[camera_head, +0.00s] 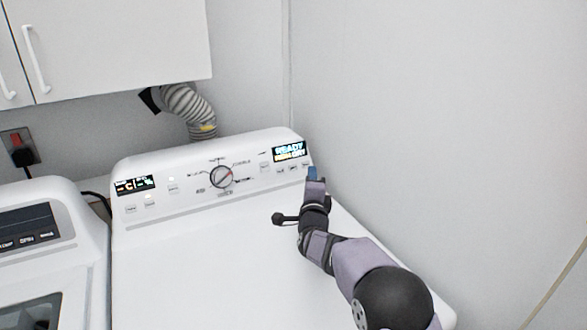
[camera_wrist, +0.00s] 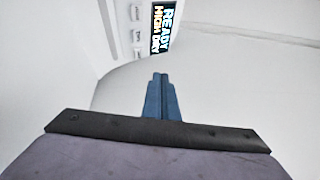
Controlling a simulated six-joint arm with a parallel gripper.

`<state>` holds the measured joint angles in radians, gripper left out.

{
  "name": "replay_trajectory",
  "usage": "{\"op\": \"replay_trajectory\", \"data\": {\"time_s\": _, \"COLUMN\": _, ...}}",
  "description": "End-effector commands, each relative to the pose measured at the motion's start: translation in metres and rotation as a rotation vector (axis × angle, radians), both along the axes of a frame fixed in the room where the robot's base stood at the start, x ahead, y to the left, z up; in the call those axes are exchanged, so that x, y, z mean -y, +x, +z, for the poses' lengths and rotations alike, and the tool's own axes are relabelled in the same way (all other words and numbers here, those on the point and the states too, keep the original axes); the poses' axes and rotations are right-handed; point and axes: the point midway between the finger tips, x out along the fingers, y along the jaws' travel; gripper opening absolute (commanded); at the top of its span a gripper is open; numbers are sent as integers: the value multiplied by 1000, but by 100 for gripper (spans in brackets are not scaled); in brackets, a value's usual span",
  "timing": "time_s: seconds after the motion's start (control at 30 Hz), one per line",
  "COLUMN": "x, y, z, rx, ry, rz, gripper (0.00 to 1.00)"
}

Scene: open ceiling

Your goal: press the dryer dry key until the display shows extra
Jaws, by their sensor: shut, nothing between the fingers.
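The white dryer (camera_head: 200,265) stands in the middle of the head view, with a raised control panel at its back. Its right display (camera_head: 289,151) is lit; in the wrist view the same display (camera_wrist: 162,29) reads "READY" and "HIGH DRY". Small keys (camera_head: 286,169) sit in a row below that display, and several keys (camera_wrist: 137,36) show beside it in the wrist view. Their labels are too small to read. My gripper (camera_head: 312,172) is at the panel's right end, just below the display. Its blue fingers (camera_wrist: 160,80) are shut and empty; I cannot tell whether they touch the panel.
A round dial (camera_head: 221,177) and a left display (camera_head: 135,186) are on the same panel. A second white appliance (camera_head: 45,240) stands at left. A wall (camera_head: 430,120) rises close on the right. A cabinet (camera_head: 120,45) hangs above left, near a ribbed duct (camera_head: 188,104).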

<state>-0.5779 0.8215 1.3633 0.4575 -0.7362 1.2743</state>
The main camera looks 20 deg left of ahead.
Motion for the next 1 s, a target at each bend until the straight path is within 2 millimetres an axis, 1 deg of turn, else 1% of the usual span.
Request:
{"op": "replay_trajectory", "data": {"time_s": 0.17, "x": -9, "y": 9, "z": -3, "rx": 0, "ry": 0, "rz": 1, "gripper": 0}}
{"op": "replay_trajectory", "data": {"time_s": 0.6, "x": -39, "y": 38, "z": -20, "rx": 0, "ry": 1, "rz": 0, "gripper": 0}}
{"op": "replay_trajectory", "data": {"time_s": 0.8, "x": -48, "y": 48, "z": -25, "rx": 1, "ry": 0, "rz": -1, "gripper": 0}}
{"op": "replay_trajectory", "data": {"time_s": 1.0, "x": -53, "y": 53, "z": -27, "rx": 1, "ry": 0, "rz": 0, "gripper": 0}}
